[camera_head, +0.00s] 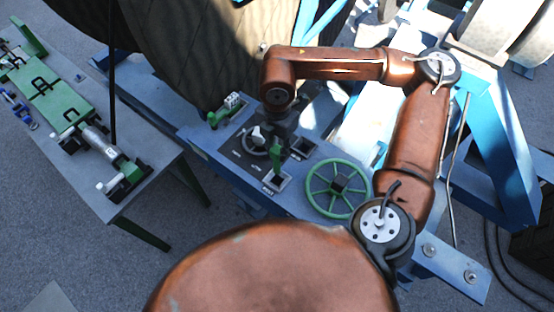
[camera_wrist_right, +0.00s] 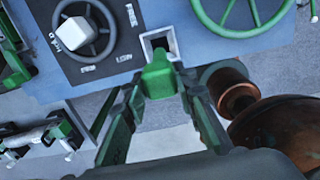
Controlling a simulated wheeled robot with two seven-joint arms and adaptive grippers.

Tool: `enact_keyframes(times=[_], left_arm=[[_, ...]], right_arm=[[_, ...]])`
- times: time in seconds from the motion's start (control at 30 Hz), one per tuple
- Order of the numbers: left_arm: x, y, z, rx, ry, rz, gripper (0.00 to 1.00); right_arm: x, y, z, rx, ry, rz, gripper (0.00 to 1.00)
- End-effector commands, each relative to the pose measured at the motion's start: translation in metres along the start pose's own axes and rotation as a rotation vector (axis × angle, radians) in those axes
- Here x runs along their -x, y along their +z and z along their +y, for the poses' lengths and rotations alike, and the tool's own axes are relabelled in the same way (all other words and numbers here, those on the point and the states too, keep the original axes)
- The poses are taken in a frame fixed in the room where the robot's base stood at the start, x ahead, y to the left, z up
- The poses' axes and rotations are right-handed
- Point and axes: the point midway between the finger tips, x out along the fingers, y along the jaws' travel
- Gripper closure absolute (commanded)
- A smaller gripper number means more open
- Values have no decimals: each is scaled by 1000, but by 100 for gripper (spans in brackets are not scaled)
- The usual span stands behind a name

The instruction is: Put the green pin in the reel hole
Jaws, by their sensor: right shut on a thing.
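My right gripper (camera_wrist_right: 158,92) is shut on the green pin (camera_wrist_right: 158,76), with a finger on each side of it in the right wrist view. In the head view the right gripper (camera_head: 280,128) is over the blue control panel, and the green pin (camera_head: 277,155) shows below it. A white-rimmed square socket (camera_head: 275,182) lies just beside the pin; the socket also shows in the wrist view (camera_wrist_right: 158,42). I cannot tell whether the pin touches it. The large dark reel (camera_head: 190,60) stands behind the panel; no hole in it can be made out. My left gripper is not in view.
A dial with a white knob (camera_wrist_right: 78,30) and a green handwheel (camera_head: 338,188) are on the panel. Another square fitting (camera_head: 302,147) lies near the gripper. A bench (camera_head: 85,185) at left carries green and metal parts. A blue frame (camera_head: 500,140) stands at right.

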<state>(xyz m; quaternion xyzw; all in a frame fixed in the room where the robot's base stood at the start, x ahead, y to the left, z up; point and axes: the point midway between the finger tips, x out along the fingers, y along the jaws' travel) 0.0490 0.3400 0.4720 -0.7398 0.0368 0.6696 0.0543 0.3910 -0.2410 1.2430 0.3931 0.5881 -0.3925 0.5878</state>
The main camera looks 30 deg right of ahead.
Motion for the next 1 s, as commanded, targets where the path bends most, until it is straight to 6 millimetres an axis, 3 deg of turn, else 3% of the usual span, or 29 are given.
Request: enact_keyframes(times=[0.3,1.0], left_arm=[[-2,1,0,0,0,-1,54],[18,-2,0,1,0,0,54]], right_arm=[[36,0,0,0,2,-1,100],[76,0,1,0,2,0,100]])
